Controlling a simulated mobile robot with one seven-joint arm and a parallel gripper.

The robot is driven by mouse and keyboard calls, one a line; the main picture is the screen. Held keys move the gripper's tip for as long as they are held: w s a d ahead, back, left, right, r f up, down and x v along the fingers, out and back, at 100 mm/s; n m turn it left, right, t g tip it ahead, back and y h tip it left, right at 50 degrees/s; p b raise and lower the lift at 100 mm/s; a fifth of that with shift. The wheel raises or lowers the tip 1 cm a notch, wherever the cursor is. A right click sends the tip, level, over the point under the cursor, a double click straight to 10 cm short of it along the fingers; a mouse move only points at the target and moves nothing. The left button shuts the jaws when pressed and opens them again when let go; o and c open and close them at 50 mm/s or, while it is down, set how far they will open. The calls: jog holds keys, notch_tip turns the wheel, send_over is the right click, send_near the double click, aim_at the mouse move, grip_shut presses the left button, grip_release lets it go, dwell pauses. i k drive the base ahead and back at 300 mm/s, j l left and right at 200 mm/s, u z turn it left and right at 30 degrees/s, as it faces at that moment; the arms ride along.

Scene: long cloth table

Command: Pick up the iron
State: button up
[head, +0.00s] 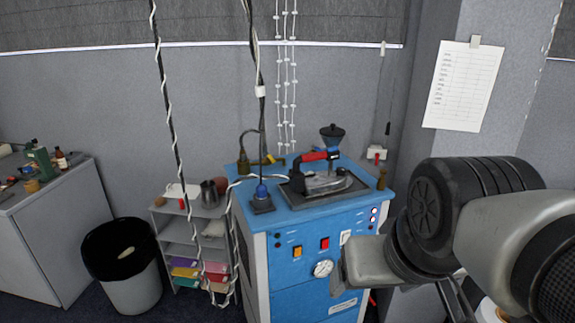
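The iron (327,182) has a grey metal body and a red-and-black handle. It rests flat on a dark pad on top of a blue machine (309,220), toward the right half of its top. A black funnel-shaped part rises just behind the iron; I cannot tell if it belongs to it. My arm comes in from the right, in front of and to the right of the machine, apart from the iron. I cannot make out my gripper's fingers. Nothing covers the iron.
Hanging cables wrapped in white cord drop beside the machine's left. A small shelf (182,234) with coloured items, a black-rimmed bin (132,286) and a grey cabinet (50,235) stand left. A wall column with a paper sheet (463,86) is at right.

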aim_at(310, 186)
jog(key=i+l, duration=0.2)
jog(key=i+u, duration=0.1)
jog(key=u, duration=0.3)
jog(key=l+u, duration=0.1)
jog(key=u, duration=0.25)
jog(key=i+l+u, duration=0.1)
jog(key=u, duration=4)
jog(key=i+u, duration=0.3)
jog(key=i, duration=0.2)
jog(key=k+z, duration=0.15)
jog(key=k, duration=0.35)
jog(key=z, duration=1.7)
